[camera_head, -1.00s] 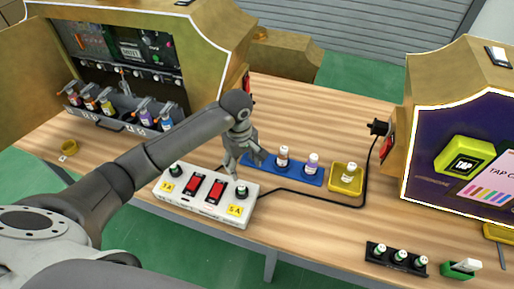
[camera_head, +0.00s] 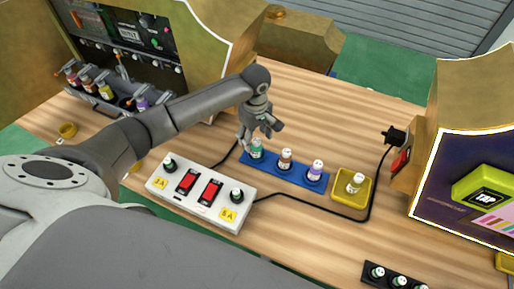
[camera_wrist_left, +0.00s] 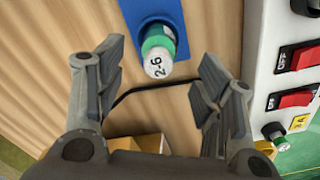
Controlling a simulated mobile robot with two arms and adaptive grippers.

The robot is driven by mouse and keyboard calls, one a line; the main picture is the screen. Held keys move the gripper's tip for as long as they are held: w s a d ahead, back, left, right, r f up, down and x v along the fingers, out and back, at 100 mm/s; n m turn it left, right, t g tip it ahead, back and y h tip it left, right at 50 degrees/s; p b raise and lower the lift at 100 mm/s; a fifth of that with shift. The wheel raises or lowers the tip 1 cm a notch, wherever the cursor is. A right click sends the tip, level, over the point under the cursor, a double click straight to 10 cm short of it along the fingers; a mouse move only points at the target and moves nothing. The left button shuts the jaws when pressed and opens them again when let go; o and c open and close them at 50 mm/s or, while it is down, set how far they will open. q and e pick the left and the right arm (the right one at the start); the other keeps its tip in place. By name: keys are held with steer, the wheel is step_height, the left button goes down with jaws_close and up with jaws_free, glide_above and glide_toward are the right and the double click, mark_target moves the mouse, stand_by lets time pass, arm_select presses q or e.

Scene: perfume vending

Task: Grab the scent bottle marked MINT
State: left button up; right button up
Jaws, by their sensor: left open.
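A blue tray (camera_head: 270,167) holds three scent bottles in a row. The leftmost is a green bottle (camera_head: 256,149) with a white cap; the others are a brown bottle (camera_head: 285,159) and a purple bottle (camera_head: 315,171). My left gripper (camera_head: 259,130) is open and empty, close to the green bottle. In the left wrist view, my left gripper (camera_wrist_left: 160,88) has its fingers spread, and the green bottle (camera_wrist_left: 158,42) appears beyond and between the tips, its cap marked "2-6". My right gripper is not in view.
A white switch box (camera_head: 200,192) with red switches stands in front of the tray, its black cable running right. A yellow tray (camera_head: 343,193) with a bottle (camera_head: 356,182) is at the right. A dispenser cabinet with bottles (camera_head: 105,92) is at the left.

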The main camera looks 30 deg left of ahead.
mark_target(257, 147)
arm_select(q)
steer(key=shift+d+f+p, duration=0.2)
steer(key=shift+f+p, duration=0.15)
steer(key=shift+f, duration=2.65)
steer(key=c, duration=1.2)
